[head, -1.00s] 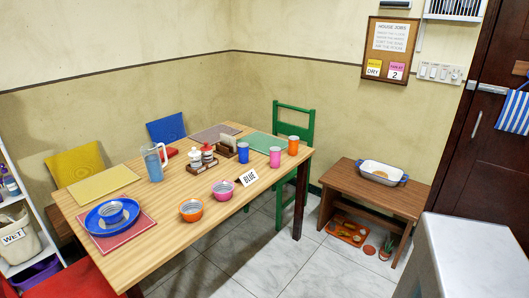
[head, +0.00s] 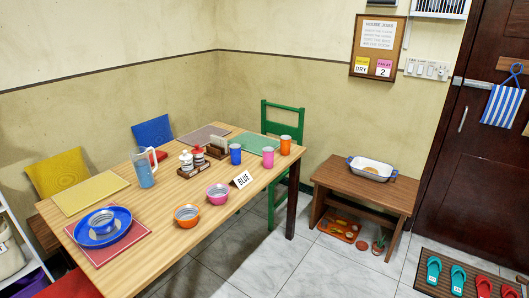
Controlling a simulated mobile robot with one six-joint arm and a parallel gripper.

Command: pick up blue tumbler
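The blue tumbler (head: 235,154) stands upright on the wooden table (head: 160,207), towards its far right part. A pink tumbler (head: 268,157) and an orange tumbler (head: 285,145) stand to its right, apart from it. A white card reading BLUE (head: 242,179) stands near the table's right edge, in front of the tumblers. My gripper is not in view.
A jug (head: 145,169), an orange bowl (head: 187,216), a pink bowl (head: 217,195) and a blue plate (head: 103,238) with a bowl stand on the table. A green chair (head: 285,118) is behind it. A bench (head: 352,193) stands right. Floor between is clear; slippers lie lower right.

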